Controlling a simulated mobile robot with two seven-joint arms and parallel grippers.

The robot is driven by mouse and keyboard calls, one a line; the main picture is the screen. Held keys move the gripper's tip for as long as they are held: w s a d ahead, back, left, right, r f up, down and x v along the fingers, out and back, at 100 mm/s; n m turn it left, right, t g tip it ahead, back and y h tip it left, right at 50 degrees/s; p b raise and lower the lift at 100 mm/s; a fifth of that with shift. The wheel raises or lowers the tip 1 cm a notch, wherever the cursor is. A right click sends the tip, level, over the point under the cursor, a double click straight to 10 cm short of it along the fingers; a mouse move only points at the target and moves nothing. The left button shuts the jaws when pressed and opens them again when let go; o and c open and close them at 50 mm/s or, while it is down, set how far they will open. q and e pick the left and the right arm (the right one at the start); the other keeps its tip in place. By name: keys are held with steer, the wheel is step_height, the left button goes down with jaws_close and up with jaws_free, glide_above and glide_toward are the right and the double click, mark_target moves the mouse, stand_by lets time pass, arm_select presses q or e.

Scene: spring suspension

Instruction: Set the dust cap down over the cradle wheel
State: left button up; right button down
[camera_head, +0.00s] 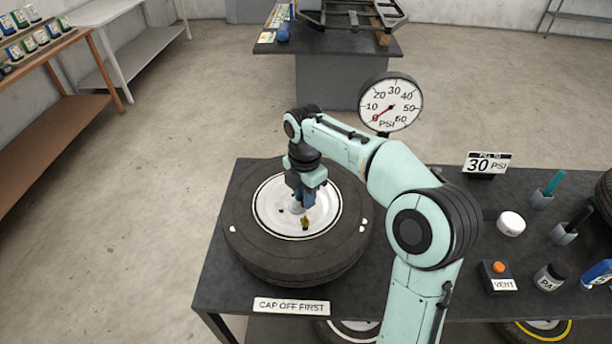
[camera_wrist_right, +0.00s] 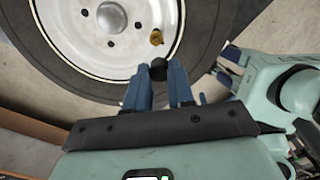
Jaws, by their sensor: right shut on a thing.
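The cradle wheel (camera_head: 263,235) lies flat on the dark workbench, a black tyre around a white rim (camera_head: 275,225). A brass valve stem (camera_head: 305,224) stands on the rim; it also shows in the right wrist view (camera_wrist_right: 156,38). My right gripper (camera_head: 304,204) is over the rim, beside the valve. In the right wrist view its blue fingers (camera_wrist_right: 159,80) are shut on a small black rounded piece, apparently the dust cap (camera_wrist_right: 158,67). The cap appears just short of the valve in that picture; its height above it cannot be told. My left gripper is not in view.
A pressure gauge (camera_head: 390,103) stands behind my right arm, its needle near 0. A "CAP OFF FIRST" label (camera_head: 291,306) is at the front edge. A vent button box (camera_head: 498,278), a jar (camera_head: 549,277) and tool holders (camera_head: 563,233) are at the right.

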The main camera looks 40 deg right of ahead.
steer(key=shift+w+d, duration=0.35)
steer(key=shift+w, duration=0.05)
steer(key=shift+s+a, duration=0.2)
steer(key=shift+s, duration=0.05)
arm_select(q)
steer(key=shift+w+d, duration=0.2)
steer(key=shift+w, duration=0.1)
arm_select(e)
steer(key=shift+d+f, duration=0.1)
steer(key=shift+w+f, duration=0.1)
steer(key=shift+f, duration=0.25)
step_height(320, 180, down, 3)
steer(key=shift+f+b, duration=0.15)
steer(key=shift+b, duration=0.6)
steer(key=shift+f, duration=0.5)
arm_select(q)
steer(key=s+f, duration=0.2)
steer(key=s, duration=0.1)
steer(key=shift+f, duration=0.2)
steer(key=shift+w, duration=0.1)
